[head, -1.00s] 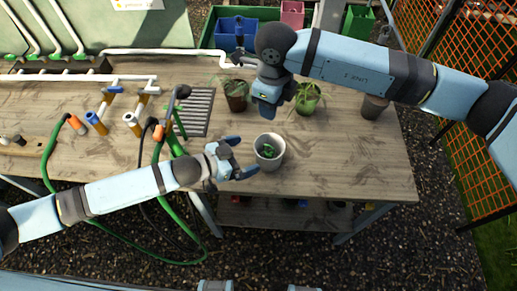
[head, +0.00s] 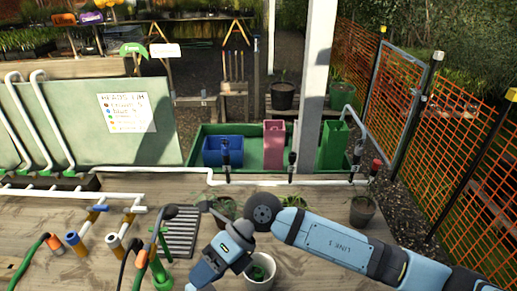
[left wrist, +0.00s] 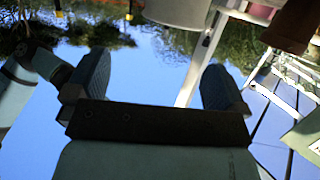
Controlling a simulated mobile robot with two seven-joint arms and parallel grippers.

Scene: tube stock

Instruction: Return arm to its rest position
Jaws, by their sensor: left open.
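My right arm comes in from the right in the head view. Its gripper (head: 212,264) hangs down and to the left over the table, near the bottom edge. Its fingertips are not clear, so I cannot tell whether it is open. My left arm is out of the head view. In the left wrist view my left gripper (left wrist: 158,88) has its two dark fingers wide apart, with nothing between them but bright sky-blue background. A white pot (head: 259,272) with green in it stands just right of the right gripper, partly cut off by the bottom edge.
A dark pot (head: 363,211) stands at the table's right end. Plants stand partly behind my right arm. Pipes and valves (head: 74,240) fill the left. A blue bin (head: 222,151), pink bin (head: 274,146) and green bin (head: 334,147) stand behind. Orange fencing (head: 450,150) is at right.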

